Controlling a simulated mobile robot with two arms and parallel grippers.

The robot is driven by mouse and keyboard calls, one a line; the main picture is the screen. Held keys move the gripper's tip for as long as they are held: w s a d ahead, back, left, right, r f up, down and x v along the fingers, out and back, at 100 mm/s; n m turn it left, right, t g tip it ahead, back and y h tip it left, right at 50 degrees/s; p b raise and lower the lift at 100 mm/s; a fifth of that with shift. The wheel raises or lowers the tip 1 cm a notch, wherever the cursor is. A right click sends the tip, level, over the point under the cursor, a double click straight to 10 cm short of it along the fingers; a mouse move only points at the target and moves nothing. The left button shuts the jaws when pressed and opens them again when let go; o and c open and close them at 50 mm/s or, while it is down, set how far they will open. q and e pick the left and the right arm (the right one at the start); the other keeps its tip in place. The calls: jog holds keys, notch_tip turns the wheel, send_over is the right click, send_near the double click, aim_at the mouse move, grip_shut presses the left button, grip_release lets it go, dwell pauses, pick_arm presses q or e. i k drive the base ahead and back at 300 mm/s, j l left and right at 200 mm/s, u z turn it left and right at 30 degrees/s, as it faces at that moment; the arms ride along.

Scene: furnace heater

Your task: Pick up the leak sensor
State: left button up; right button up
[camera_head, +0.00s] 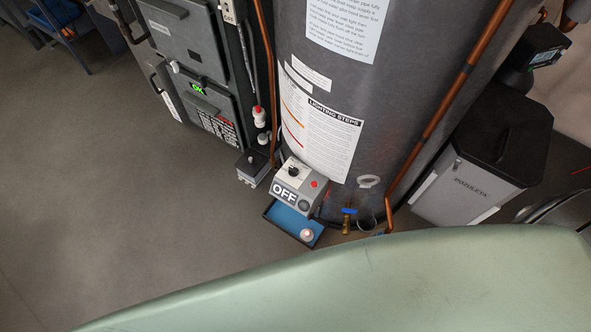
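A small round white puck (306,234), which looks like the leak sensor, lies at the front end of a shallow blue tray (283,217) on the floor. The tray is at the foot of a large grey water heater (400,70). A grey control box (296,187) marked OFF, with a black knob and a red button, sits above the back of the tray and hides part of it. Neither of my grippers shows in this view.
A copper pipe (440,110) runs down the heater's right side to the floor. A dark-lidded bin (475,170) stands right, a grey furnace (195,70) left. Open floor (110,190) lies left.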

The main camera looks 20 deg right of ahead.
aim_at(307, 235)
jog(key=k+j+z, duration=0.2)
jog(key=k+z, duration=0.55)
jog(key=k, duration=0.15)
